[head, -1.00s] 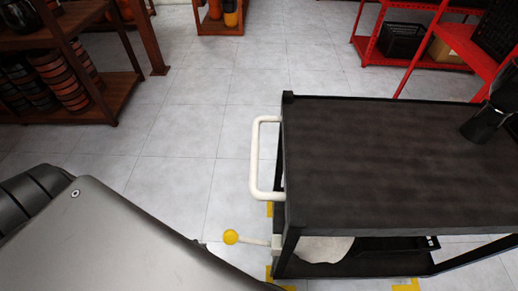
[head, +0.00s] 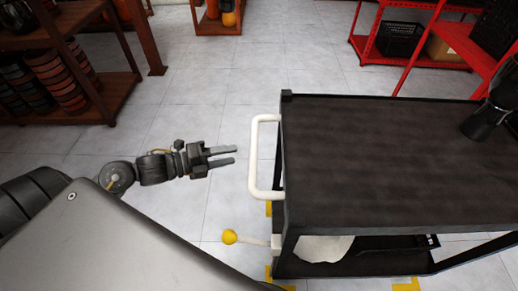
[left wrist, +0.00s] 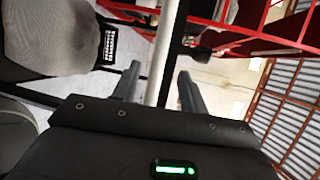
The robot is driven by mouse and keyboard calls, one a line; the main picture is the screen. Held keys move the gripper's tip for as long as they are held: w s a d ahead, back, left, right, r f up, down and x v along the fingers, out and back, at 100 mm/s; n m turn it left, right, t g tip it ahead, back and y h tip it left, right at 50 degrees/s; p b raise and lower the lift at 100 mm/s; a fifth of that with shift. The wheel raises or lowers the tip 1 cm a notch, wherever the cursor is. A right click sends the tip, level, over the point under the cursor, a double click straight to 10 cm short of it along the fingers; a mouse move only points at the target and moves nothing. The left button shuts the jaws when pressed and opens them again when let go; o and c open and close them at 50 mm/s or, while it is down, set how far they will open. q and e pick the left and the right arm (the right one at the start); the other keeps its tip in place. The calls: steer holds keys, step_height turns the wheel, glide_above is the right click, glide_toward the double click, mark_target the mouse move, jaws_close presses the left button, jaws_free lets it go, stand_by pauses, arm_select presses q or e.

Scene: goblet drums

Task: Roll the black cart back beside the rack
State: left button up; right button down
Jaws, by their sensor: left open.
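The black cart (head: 400,150) stands at the right of the head view, with a dark flat top and a lower shelf. Its white handle (head: 254,155) sticks out from its left side. A lever with a yellow knob (head: 229,237) sticks out low on the same side. My left gripper (head: 236,155) is open and points at the handle, just short of it. In the left wrist view, the white handle bar (left wrist: 164,55) appears between and beyond the two open fingers (left wrist: 157,88). My right gripper is not in view.
A red rack (head: 375,50) with a black crate (head: 403,38) stands behind the cart. A black goblet drum (head: 485,122) is at the cart top's right edge. Brown wooden shelves (head: 100,112) with drums stand at the left. Yellow floor marks (head: 405,286) lie by the cart. The middle floor is clear.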

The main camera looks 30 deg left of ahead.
arm_select(q)
steer(key=p+x, duration=0.1)
steer(key=x, duration=0.9)
steer(key=shift+d, duration=0.1)
steer(key=shift+c, duration=0.2)
jaws_close()
